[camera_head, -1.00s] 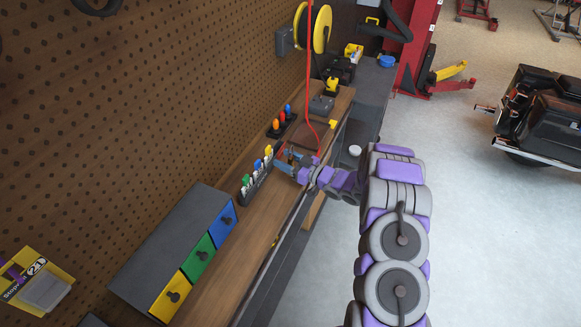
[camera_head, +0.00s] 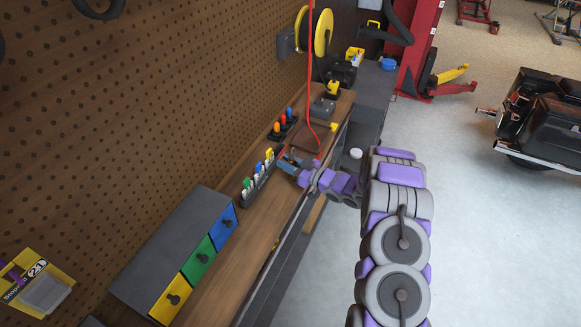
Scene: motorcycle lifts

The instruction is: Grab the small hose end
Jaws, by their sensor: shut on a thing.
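A thin red hose (camera_head: 310,75) hangs down past the yellow reel and curves onto the workbench beside my gripper. My gripper (camera_head: 287,159) is low over the bench, just right of the rack of coloured-handled tools. It is shut on the small hose end, which is mostly hidden by the fingers. A short red piece shows at the fingertips, too small to make out well.
The tool rack (camera_head: 258,181) is close to my gripper's left. A drawer cabinet (camera_head: 172,252) with blue, green and yellow fronts stands nearer on the workbench (camera_head: 262,236). The yellow reel (camera_head: 323,33) is on the pegboard wall.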

